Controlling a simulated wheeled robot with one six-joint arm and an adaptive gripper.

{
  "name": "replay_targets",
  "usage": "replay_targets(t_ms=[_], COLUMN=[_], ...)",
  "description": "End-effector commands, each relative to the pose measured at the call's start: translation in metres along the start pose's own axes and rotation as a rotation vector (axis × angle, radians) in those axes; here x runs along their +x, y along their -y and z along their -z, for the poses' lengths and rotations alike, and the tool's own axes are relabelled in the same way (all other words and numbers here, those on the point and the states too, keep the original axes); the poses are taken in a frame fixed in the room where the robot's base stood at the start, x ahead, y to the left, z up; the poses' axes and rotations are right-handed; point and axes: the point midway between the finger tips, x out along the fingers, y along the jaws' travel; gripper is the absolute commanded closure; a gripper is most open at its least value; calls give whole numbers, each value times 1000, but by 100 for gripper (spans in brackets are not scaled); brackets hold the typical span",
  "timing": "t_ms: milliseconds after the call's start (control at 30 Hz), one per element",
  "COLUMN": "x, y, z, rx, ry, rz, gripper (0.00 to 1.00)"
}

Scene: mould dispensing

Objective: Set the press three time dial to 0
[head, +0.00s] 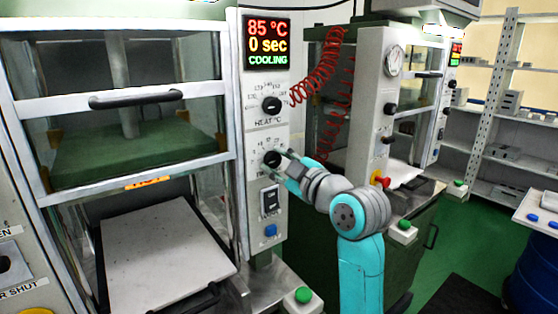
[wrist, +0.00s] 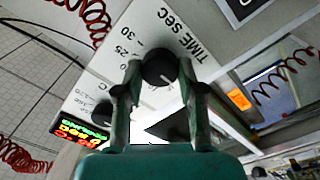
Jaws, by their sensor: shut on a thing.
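The time dial (head: 271,158) is a black round knob on the white control panel of the near press, below the heat dial. In the wrist view the time dial (wrist: 158,66) sits between the two fingertips, beside the printed words TIME SEC and the marks 20, 25 and 30. A white pointer line on its face points to the lower right of that picture. The exact mark it points at is hidden. My gripper (head: 283,163) is shut on the dial from the right. The display (head: 267,43) reads 85 °C, 0 sec, COOLING. No press number is readable.
The heat dial (head: 271,104) is above. A rocker switch (head: 270,201) and a blue button (head: 271,230) are below. A red coiled hose (head: 320,78) hangs to the right, near a second press with a gauge (head: 393,60). A green button box (head: 303,296) stands below.

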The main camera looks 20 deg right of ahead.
Motion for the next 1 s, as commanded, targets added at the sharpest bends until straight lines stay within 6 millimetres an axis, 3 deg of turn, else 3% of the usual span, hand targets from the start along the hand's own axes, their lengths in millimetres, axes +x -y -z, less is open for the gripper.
replay_targets(t_ms=[167, 200, 300, 667, 867, 1000], x=[0, 0, 0, -4, -30, -59], y=[-3, -3, -2, -2, -2, -2], z=[1, 1, 1, 0, 0, 0], rx=[-2, -2, -2, 0, 0, -1], ry=[-2, -2, -2, 0, 0, 0], rz=[-7, -7, -6, -4, -6, -6], gripper=[96, 56, 36, 36, 36, 36])
